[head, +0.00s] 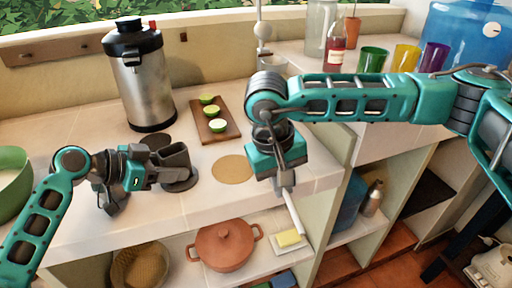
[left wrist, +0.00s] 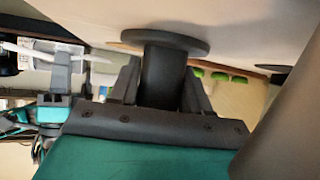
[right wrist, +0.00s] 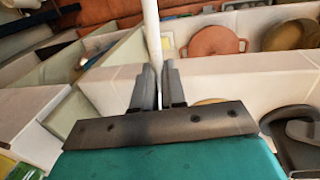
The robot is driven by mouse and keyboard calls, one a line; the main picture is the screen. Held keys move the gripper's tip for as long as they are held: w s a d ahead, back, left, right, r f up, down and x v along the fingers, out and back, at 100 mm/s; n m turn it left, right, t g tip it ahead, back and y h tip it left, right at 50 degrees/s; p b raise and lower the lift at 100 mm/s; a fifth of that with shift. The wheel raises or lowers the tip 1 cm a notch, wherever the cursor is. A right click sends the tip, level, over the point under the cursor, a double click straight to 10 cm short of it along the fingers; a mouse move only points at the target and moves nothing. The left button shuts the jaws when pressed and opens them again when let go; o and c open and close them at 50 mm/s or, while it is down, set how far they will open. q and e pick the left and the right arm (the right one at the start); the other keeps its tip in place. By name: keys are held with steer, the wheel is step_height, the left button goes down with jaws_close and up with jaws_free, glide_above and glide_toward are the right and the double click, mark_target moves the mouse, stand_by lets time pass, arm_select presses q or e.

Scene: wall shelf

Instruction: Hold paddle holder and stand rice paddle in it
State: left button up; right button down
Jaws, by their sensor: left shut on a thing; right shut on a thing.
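The dark grey paddle holder (head: 176,158), a cup on a round base, is upright at the counter's front. My left gripper (head: 153,170) is shut on it from the left. In the left wrist view the holder (left wrist: 163,75) is between the fingers. The white rice paddle (head: 293,212) hangs steeply from my right gripper (head: 284,184), which is shut on it in front of the counter edge. In the right wrist view the paddle (right wrist: 152,28) extends away from the fingers; its gripped end is hidden. The paddle is apart from the holder, to its right.
A steel urn (head: 140,82) and a board (head: 222,133) with lime halves stand behind. A cork mat (head: 232,169) lies between the grippers. A green bowl (head: 12,185) is far left. A clay pot (head: 223,247) and yellow sponge (head: 289,238) are on the shelf below.

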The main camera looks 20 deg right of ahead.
steer(key=s+a+r+m+g+h, duration=0.1)
steer(key=s+a+r+m+h, duration=0.15)
steer(key=a+m, duration=0.55)
steer(key=s+a+r+m+g+h, duration=0.15)
steer(key=a+r+m, duration=0.25)
steer(key=a+m, duration=0.45)
step_height(320, 180, up, 14)
steer(key=n+t+y, duration=1.4)
steer(key=n+y, duration=0.6)
steer(key=n, duration=0.8)
glide_above(177, 154)
steer(key=d, duration=0.1)
step_height(177, 154, down, 12)
steer(key=shift+d, duration=0.2)
steer(key=shift+w+r+m, duration=0.1)
steer(key=shift+m, duration=0.15)
